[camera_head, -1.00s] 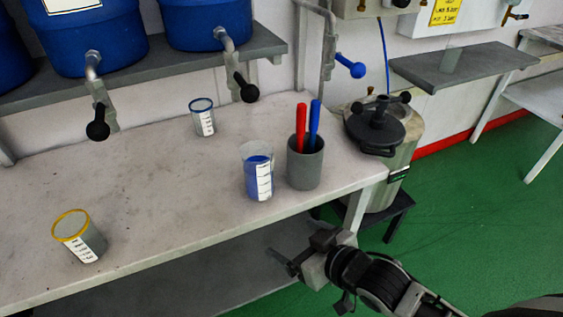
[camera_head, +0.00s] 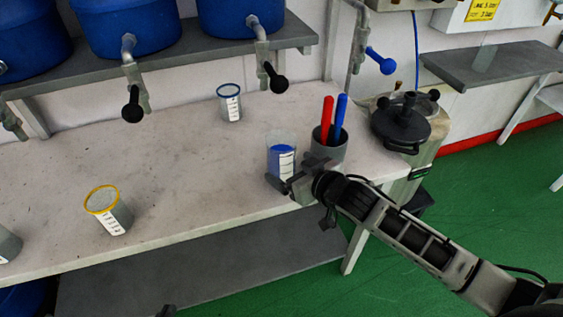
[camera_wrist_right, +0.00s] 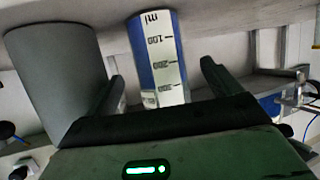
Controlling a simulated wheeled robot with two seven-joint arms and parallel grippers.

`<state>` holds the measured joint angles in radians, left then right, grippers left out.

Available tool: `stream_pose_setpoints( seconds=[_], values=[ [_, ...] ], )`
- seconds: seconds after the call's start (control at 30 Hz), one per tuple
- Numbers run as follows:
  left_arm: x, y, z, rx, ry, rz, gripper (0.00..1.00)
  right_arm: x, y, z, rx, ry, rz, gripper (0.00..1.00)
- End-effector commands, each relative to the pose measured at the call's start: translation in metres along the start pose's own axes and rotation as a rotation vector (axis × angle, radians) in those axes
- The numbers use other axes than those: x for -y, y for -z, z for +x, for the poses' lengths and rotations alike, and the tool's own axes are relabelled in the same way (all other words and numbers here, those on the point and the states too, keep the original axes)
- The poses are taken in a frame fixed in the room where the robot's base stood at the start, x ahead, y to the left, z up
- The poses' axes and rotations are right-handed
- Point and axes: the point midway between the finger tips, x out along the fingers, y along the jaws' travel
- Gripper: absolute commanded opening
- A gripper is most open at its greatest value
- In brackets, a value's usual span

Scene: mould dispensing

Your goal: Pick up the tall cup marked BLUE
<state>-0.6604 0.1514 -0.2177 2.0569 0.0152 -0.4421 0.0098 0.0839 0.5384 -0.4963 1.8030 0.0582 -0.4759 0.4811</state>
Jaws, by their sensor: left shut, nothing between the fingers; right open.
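The tall clear cup with blue in it (camera_head: 281,157) stands upright on the bench near its front edge. It has a white scale label; I cannot read the word BLUE on it. My right gripper (camera_head: 283,186) is open, low in front of this cup. In the right wrist view the cup (camera_wrist_right: 160,50) shows between the two spread fingers (camera_wrist_right: 160,88), not gripped; whether they reach around it I cannot tell. A dark tip at the bottom edge appears to be my left gripper (camera_head: 166,311), shut and empty, away from the bench objects.
A grey holder (camera_head: 328,150) with a red and a blue stick stands close right of the cup; it also shows in the wrist view (camera_wrist_right: 55,75). A blue-rimmed cup (camera_head: 230,104) stands behind, a yellow-rimmed cup (camera_head: 112,215) at left.

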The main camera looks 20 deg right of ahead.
Motion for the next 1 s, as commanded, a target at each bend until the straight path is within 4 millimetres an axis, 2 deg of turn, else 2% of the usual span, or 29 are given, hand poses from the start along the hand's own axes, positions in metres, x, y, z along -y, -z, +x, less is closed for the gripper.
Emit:
stream_pose_setpoints(
  seconds=[0.3,0.6,0.67,0.83,1.0],
  values=[
    [-0.001,0.0,0.001,-0.006,-0.002,-0.001,0.0,0.0,0.0,0.045,-0.002,0.0,0.0,0.9],
    [-0.001,0.0,0.001,-0.004,-0.003,-0.001,0.0,0.0,0.0,0.05,-0.001,0.001,0.0,0.9],
    [-0.001,-0.001,0.001,-0.002,-0.003,-0.002,0.0,0.0,0.0,0.05,-0.001,0.001,0.0,0.76],
    [-0.002,-0.003,0.0,0.002,-0.004,-0.002,0.0,0.0,0.0,0.05,0.0,0.001,0.0,0.29],
    [-0.002,-0.004,0.0,0.004,-0.004,-0.003,0.0,0.0,0.002,0.05,-0.005,0.001,-0.001,0.28]
  ],
)
